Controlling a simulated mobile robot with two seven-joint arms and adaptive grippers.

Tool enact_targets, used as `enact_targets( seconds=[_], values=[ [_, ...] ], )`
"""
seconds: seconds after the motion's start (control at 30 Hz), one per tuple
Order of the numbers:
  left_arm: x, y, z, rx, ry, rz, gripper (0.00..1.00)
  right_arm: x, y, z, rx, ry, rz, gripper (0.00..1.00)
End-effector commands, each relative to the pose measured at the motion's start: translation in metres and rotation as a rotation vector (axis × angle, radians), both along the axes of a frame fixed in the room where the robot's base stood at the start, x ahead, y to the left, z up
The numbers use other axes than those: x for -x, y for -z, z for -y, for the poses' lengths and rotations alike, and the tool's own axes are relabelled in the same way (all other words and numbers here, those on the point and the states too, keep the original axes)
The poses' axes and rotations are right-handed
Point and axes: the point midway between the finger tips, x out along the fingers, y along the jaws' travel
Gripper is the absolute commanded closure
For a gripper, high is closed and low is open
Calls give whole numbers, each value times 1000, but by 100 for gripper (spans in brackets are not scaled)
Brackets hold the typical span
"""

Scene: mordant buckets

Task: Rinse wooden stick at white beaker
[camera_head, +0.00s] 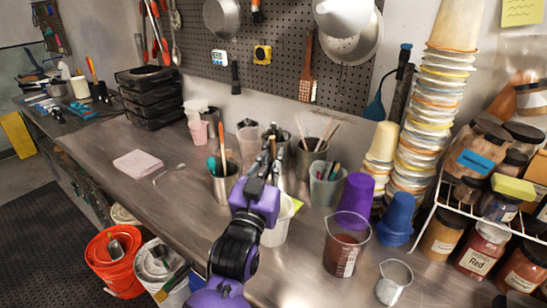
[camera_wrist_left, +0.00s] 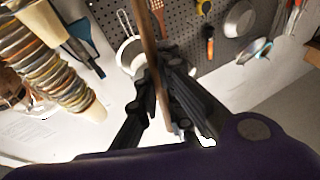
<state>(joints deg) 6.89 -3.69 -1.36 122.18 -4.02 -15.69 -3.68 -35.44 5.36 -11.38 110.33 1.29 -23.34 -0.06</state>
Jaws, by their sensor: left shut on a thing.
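My left gripper (camera_head: 268,155) is above the bench with its fingers pointing up and away. In the left wrist view, its fingers (camera_wrist_left: 163,92) are shut on a brown wooden stick (camera_wrist_left: 148,45), which runs up from between them to the top edge. In the head view I cannot clearly tell the held stick from the metal cans and tools behind the fingers. A white beaker (camera_head: 276,234) stands on the bench behind and right of my left wrist, which partly hides it. Its inside is not clear to see. My right gripper is in neither view.
A clear measuring jug with brown liquid (camera_head: 345,252) and a small metal cup (camera_head: 393,282) stand at the right front. Purple (camera_head: 356,196) and blue cups (camera_head: 397,217) stand behind. Cans of tools (camera_head: 224,184) stand left of the gripper. The bench left of them is mostly clear.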

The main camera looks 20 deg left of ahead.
Motion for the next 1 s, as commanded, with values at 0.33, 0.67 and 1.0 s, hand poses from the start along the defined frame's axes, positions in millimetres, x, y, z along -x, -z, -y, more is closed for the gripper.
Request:
enact_targets(
  seconds=[0.33,0.67,1.0],
  values=[
    [1,36,-2,0,0,-9,100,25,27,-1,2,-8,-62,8],
    [2,69,-4,0,0,-9,100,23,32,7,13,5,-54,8],
    [3,100,-7,0,0,-7,100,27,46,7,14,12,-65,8]
  ],
)
